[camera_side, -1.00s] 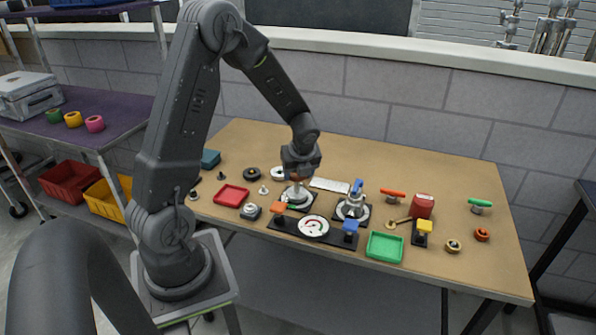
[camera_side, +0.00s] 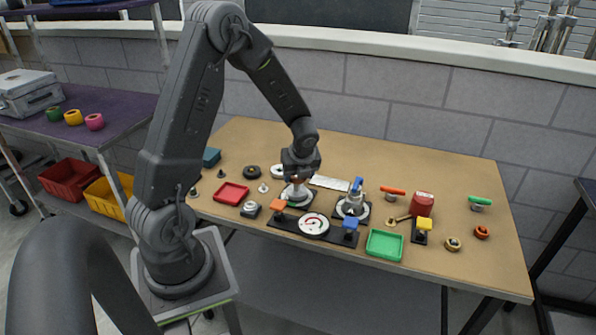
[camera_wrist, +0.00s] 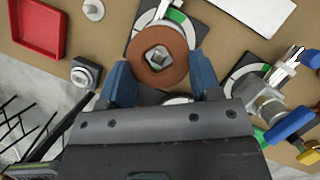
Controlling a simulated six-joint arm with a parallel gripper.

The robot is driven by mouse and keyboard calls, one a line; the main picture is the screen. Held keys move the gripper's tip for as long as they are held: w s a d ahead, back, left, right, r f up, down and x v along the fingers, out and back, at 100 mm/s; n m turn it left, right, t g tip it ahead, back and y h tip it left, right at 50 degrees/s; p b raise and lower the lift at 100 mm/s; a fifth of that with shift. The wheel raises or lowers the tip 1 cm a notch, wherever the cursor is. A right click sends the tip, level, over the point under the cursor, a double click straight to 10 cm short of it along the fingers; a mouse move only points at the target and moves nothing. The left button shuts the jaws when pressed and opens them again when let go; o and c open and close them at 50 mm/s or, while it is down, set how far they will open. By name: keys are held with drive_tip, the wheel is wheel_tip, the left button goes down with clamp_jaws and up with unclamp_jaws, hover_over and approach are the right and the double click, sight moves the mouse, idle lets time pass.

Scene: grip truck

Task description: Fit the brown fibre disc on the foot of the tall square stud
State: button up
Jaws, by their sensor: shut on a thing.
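My gripper (camera_wrist: 162,82) has its two blue-tipped fingers on either side of the brown fibre disc (camera_wrist: 148,76) and is shut on it. In the wrist view a square grey stud end shows in the middle of the disc, so the tall square stud (camera_wrist: 158,57) lines up with the disc's hole. I cannot tell how far down the stud the disc sits. In the side view my gripper (camera_side: 298,178) is low over the stud's round white-and-grey base (camera_side: 295,196) on a dark plate. The stud's foot is hidden beneath the disc.
A similar fixture with a blue handle (camera_side: 352,206) stands close on the right. In front is a black bar with a round dial (camera_side: 314,226) between orange and blue knobs. A red tray (camera_side: 231,193) lies left and a green tray (camera_side: 385,245) front right.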

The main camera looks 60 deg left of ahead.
sight(298, 182)
drive_tip(key=shift+f, duration=0.9)
drive_tip(key=shift+f, duration=0.35)
drive_tip(key=shift+f, duration=1)
idle(1.2)
drive_tip(key=o, duration=1.2)
drive_tip(key=shift+r, duration=3.75)
